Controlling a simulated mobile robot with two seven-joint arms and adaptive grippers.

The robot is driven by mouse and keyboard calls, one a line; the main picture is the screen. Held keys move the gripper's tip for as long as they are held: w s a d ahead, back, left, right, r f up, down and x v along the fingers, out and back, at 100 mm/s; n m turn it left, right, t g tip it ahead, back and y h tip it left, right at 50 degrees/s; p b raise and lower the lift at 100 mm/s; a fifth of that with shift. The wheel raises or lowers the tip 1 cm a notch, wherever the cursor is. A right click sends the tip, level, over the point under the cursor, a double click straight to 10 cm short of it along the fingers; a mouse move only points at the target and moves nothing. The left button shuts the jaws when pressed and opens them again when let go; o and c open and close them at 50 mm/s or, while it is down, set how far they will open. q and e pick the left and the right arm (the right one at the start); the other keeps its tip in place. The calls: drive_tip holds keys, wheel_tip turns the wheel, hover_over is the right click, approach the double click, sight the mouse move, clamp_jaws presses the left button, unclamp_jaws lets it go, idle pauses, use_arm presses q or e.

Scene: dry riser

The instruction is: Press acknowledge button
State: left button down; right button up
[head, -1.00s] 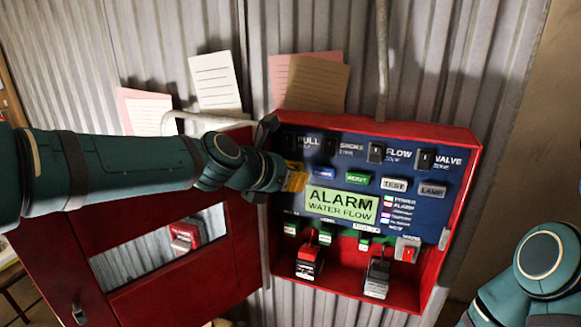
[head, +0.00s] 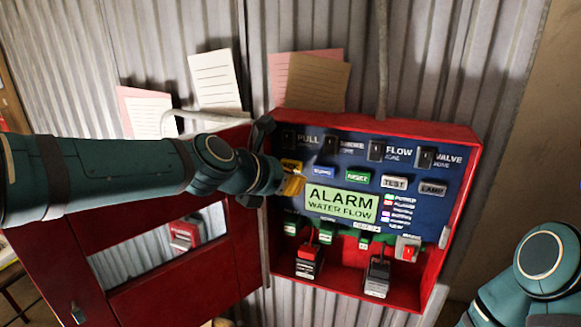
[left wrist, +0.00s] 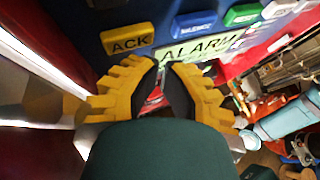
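The yellow acknowledge button, marked ACK (left wrist: 127,39), is on the blue panel, up and left of my left fingertips in the left wrist view. In the head view, its yellow face (head: 291,165) shows just above my left gripper (head: 294,185). The yellow fingers also show in the left wrist view (left wrist: 165,68), with a narrow gap between them and nothing held. The fingertips are close to the panel, below and beside the button; I cannot tell whether they touch the panel. My right arm is at the lower right of the head view, its gripper out of sight.
The red cabinet (head: 452,215) holds the panel with an ALARM WATER FLOW display (head: 341,202), blue silence button (left wrist: 194,25) and green reset button (head: 358,177). Its open red door (head: 235,245) hangs at left, under my left arm. Papers (head: 215,80) are above.

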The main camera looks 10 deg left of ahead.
use_arm(q)
drive_tip(key=shift+s+a+b, duration=0.2)
drive_tip(key=shift+s+a, duration=0.05)
drive_tip(key=shift+s, duration=1)
drive_tip(key=shift+s+a+b, duration=0.2)
drive_tip(key=shift+s+a, duration=0.05)
drive_tip(key=shift+s, duration=1)
